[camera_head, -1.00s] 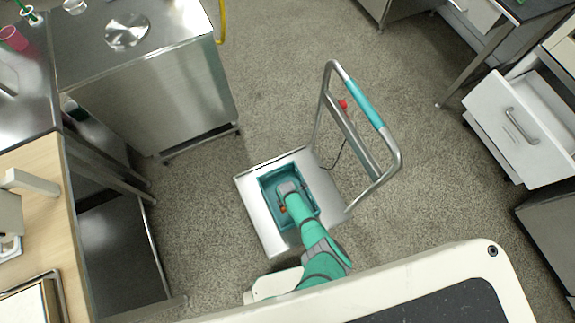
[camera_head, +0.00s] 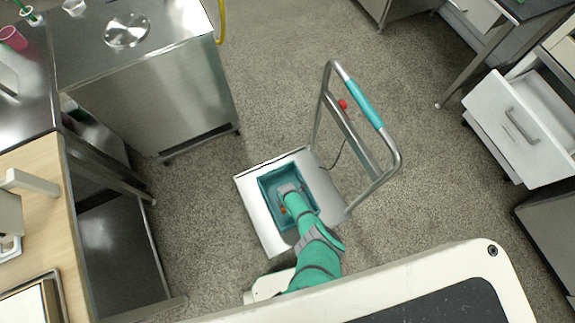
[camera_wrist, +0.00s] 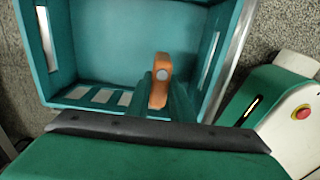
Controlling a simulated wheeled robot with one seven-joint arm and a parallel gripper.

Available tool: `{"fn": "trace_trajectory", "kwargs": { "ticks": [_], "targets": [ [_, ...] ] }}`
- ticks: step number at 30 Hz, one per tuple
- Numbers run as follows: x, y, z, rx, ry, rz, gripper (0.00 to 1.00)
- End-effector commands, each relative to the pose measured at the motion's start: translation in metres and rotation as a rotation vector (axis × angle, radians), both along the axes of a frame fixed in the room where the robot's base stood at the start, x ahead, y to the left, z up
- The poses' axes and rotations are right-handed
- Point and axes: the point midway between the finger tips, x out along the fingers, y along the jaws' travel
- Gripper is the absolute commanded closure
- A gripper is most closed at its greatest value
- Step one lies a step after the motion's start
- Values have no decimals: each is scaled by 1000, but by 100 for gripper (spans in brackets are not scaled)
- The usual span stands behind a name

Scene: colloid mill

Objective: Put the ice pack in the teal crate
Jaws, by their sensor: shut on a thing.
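The teal crate (camera_head: 263,188) stands open on the flat metal deck of a trolley; in the wrist view its inner floor and walls (camera_wrist: 130,45) fill the upper part. My gripper (camera_head: 284,209) reaches down into the crate's opening, over its lower middle, and is shut. In the wrist view an orange piece with a pale round spot (camera_wrist: 160,80) shows at the gripper's end, between teal parts, near the crate's slotted wall. I cannot make out the ice pack's outline; my arm and gripper hide most of what is held. Whether it touches the crate floor is unclear.
The trolley (camera_head: 252,222) has an upright handle (camera_head: 362,100) to the right of the crate. A steel cabinet (camera_head: 160,95) stands at upper left, a wooden bench (camera_head: 40,210) at left. An open white drawer (camera_head: 520,120) juts out at right. Floor between them is clear.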

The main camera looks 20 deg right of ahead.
Motion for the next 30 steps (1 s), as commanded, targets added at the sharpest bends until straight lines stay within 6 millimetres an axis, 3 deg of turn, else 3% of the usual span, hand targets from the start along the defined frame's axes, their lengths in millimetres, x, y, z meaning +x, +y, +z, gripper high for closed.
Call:
{"fn": "trace_trajectory", "kwargs": {
  "ticks": [14, 15, 17, 30],
  "targets": [
    [1, 0, -7, 0, -2, 0, 100],
    [0, 0, -7, 0, -2, 0, 73],
    [0, 0, -7, 0, -2, 0, 61],
    [0, 0, -5, 1, -1, -2, 61]
  ]
}}
